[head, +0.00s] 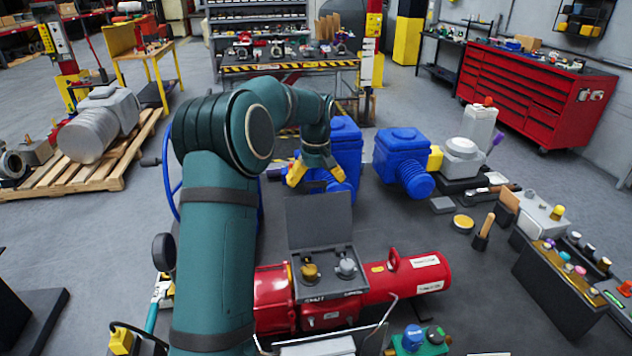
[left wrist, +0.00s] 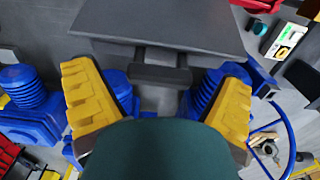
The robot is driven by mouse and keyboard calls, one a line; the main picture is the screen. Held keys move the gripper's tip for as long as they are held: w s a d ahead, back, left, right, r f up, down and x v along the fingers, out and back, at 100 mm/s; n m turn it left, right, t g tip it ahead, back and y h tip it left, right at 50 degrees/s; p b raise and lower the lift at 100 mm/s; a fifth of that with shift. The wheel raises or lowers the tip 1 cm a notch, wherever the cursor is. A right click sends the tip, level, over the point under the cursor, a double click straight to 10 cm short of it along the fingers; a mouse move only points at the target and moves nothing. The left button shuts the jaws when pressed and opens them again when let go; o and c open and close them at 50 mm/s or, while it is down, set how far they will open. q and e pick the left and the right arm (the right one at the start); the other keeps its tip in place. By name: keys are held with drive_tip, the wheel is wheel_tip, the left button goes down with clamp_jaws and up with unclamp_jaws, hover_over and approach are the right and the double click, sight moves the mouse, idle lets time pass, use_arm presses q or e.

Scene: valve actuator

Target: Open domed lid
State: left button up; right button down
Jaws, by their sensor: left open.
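The lid is a flat dark grey panel (head: 318,218) standing raised at the back of a grey box on the red actuator (head: 405,278). A gold knob (head: 310,272) and a silver knob (head: 347,268) show uncovered in the box. My left gripper (head: 314,174), with yellow fingers, is open just behind and above the lid's top edge. In the left wrist view the lid (left wrist: 165,22) fills the upper middle, and its dark handle (left wrist: 160,73) lies between the spread fingers. I cannot tell whether they touch it. No dome shows on this lid. My right gripper is not in view.
Blue actuators (head: 402,150) stand behind the lid, close beyond my left gripper. A blue handwheel (left wrist: 285,140) shows at right in the left wrist view. A dark parts stand (head: 565,290) is at right.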

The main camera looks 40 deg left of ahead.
use_arm(q)
drive_tip(key=c, duration=1.4)
drive_tip(key=shift+o, duration=0.2)
drive_tip(key=shift+s+d+b, duration=0.1)
drive_tip(key=shift+d+b, duration=0.1)
drive_tip(key=shift+b, duration=0.3)
drive_tip(key=s+d+b, duration=0.1)
drive_tip(key=b, duration=0.1)
drive_tip(key=s+d+r+t+y+b, duration=0.1)
drive_tip(key=d+b, duration=0.1)
drive_tip(key=s+d+t+y+b, duration=0.1)
drive_tip(key=b, duration=0.1)
drive_tip(key=shift+s+d+r, duration=0.2)
drive_tip(key=shift+s+r, duration=0.1)
drive_tip(key=shift+s+d+r, duration=0.15)
drive_tip(key=shift+s+d, duration=0.1)
drive_tip(key=shift+d, duration=0.05)
